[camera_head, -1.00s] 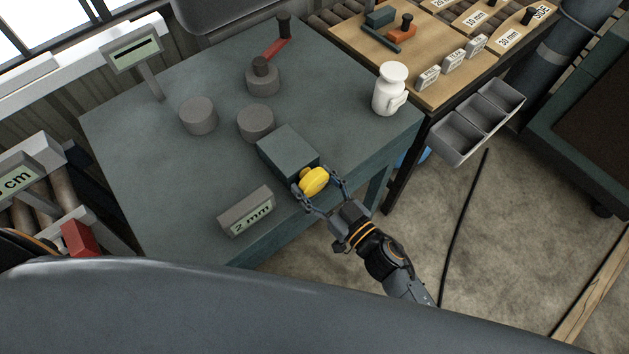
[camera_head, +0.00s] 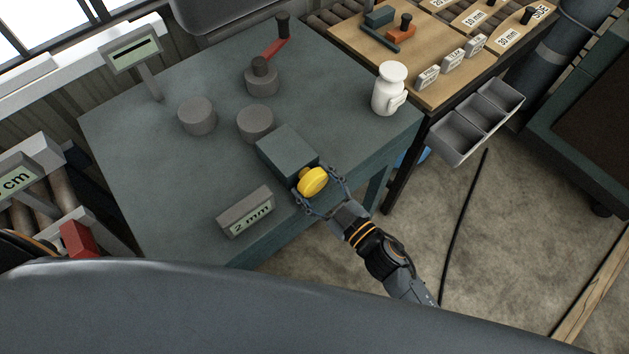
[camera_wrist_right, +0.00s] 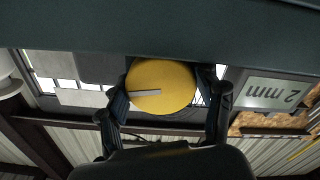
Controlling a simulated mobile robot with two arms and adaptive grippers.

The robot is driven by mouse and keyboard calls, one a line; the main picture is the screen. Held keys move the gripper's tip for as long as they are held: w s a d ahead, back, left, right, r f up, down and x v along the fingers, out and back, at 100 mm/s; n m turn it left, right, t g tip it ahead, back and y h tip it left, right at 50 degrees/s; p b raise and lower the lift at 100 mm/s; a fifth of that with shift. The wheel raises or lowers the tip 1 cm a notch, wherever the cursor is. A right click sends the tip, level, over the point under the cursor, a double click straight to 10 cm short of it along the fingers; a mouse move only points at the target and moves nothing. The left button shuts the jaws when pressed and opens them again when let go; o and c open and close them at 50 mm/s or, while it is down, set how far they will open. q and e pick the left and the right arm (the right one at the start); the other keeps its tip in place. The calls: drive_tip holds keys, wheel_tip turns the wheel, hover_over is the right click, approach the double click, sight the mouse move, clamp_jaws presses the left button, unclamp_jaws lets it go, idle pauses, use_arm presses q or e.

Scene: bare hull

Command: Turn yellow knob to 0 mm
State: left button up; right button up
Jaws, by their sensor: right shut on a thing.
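The yellow knob (camera_head: 313,181) sits on the front face of a grey-green box (camera_head: 288,150) at the table's front right edge. My right gripper (camera_head: 320,190) is shut on the knob, with a finger on each side of it. In the right wrist view the knob (camera_wrist_right: 162,88) fills the space between the fingers of the gripper (camera_wrist_right: 165,100), and a grey pointer mark on its face points left. The display block (camera_head: 248,212) left of the knob reads "2 mm"; it shows upside down in the wrist view (camera_wrist_right: 270,92). My left gripper does not show.
On the green table (camera_head: 150,170) stand grey cylinders (camera_head: 197,116), a red-handled crank (camera_head: 275,48) and a white jar (camera_head: 390,89). A wooden bench (camera_head: 440,85) with labelled blocks and grey bins (camera_head: 478,120) is to the right. Open floor lies at lower right.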

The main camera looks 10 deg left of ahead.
drive_tip(key=o, duration=1.1)
drive_tip(key=shift+o, duration=0.2)
drive_tip(key=shift+m, duration=0.3)
